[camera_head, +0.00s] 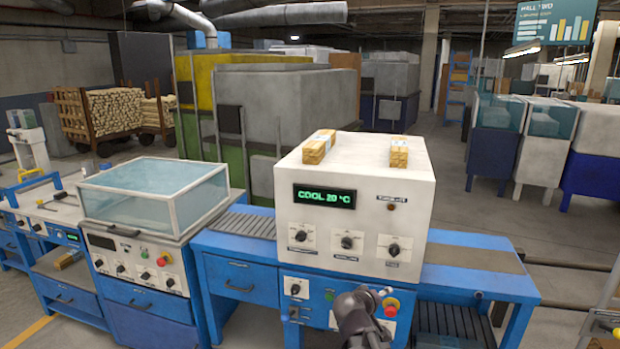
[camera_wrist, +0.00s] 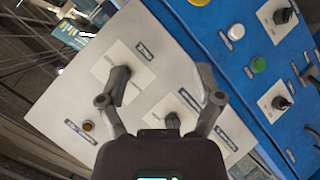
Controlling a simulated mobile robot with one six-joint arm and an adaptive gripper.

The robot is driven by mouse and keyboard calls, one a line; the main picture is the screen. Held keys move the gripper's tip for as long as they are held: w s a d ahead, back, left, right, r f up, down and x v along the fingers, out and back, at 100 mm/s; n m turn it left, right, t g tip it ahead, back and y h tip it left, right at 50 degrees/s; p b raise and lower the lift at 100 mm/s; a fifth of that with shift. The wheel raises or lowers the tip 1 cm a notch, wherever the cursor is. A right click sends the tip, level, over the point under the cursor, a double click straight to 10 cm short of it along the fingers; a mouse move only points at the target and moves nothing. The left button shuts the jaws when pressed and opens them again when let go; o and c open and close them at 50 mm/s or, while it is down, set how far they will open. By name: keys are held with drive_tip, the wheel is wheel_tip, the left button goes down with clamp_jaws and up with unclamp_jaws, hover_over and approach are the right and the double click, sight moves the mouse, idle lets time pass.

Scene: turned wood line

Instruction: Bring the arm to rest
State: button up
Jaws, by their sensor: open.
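My gripper (camera_wrist: 160,98) is open in the wrist view, its two dark fingers apart with nothing held between them. They are in front of the white oven's front (camera_wrist: 85,85); a dark knob (camera_wrist: 172,120) shows between them, and whether they touch it I cannot tell. In the head view, a dark part of my arm (camera_head: 360,318) rises from the bottom edge before the blue panel, hiding some of it. The white oven (camera_head: 355,185) has a lit display (camera_head: 325,196) reading "COOL 20 °C", and several knobs.
Two bundles of wood (camera_head: 319,147) (camera_head: 399,153) lie on the oven. A blue bench (camera_head: 465,270) with a belt runs under it. A glass-topped machine (camera_head: 150,200) stands left. A red button (camera_head: 391,308) is on the blue panel. Open floor (camera_head: 480,205) lies behind at right.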

drive_tip(key=s+a+f+m+g+y+p, duration=0.1)
drive_tip(key=s+g+y, duration=0.3)
drive_tip(key=s, duration=0.4)
drive_tip(key=s+a+f+m+g+y+p, duration=0.1)
drive_tip(key=s+f+m+g+y+p, duration=0.1)
drive_tip(key=s+g, duration=0.3)
drive_tip(key=s+f+y+p, duration=0.1)
drive_tip(key=s, duration=0.3)
drive_tip(key=shift+a+f+m+g+y+p, duration=0.15)
drive_tip(key=shift+f+m+g+y+p, duration=0.15)
drive_tip(key=shift+y+p, duration=0.1)
drive_tip(key=shift+w, duration=0.1)
idle(1.1)
